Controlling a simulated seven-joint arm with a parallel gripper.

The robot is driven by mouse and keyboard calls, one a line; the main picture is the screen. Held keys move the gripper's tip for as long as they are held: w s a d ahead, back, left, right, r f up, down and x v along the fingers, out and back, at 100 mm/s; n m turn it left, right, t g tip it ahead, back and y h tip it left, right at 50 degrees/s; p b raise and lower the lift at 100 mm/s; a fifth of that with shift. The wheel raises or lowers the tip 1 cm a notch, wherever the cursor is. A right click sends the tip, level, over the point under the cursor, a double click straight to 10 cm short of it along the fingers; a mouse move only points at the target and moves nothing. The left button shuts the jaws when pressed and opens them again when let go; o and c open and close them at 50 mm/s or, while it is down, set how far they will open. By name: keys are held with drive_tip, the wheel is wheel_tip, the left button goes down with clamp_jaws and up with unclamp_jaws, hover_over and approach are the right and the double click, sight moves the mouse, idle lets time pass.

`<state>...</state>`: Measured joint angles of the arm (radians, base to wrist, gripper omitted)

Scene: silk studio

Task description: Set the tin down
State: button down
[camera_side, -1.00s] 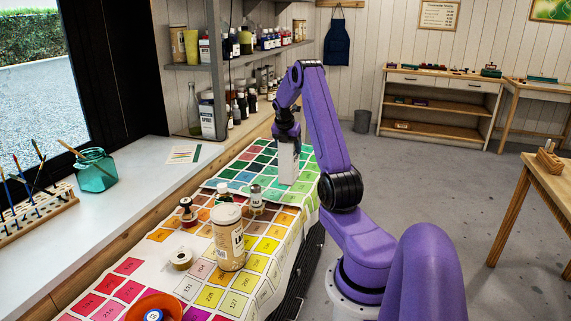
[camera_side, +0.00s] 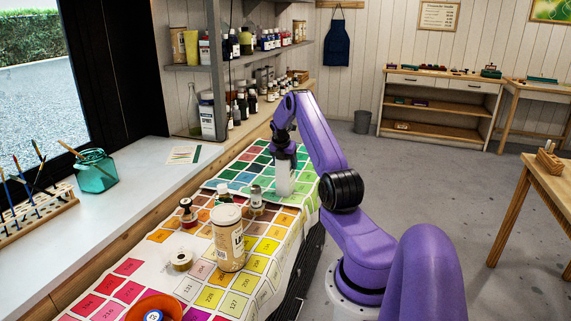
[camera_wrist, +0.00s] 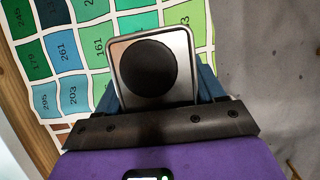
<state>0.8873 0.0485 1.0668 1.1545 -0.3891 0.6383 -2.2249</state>
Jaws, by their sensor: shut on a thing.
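My gripper (camera_side: 284,157) is shut on a pale, upright rectangular tin (camera_side: 284,180) over the green part of the colour chart (camera_side: 223,188). In the wrist view the tin's silvery top with a round black cap (camera_wrist: 149,67) sits between the fingers of my gripper (camera_wrist: 158,96). The tin's lower end is at or very close to the chart in the side view; I cannot tell whether it touches. The gripper covers the tin's upper part in the side view.
Shelves with bottles (camera_side: 240,62) line the left wall. The chart around the tin looks clear.

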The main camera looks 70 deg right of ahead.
drive_tip(key=shift+f, duration=0.15)
drive_tip(key=shift+c, duration=0.6)
unclamp_jaws()
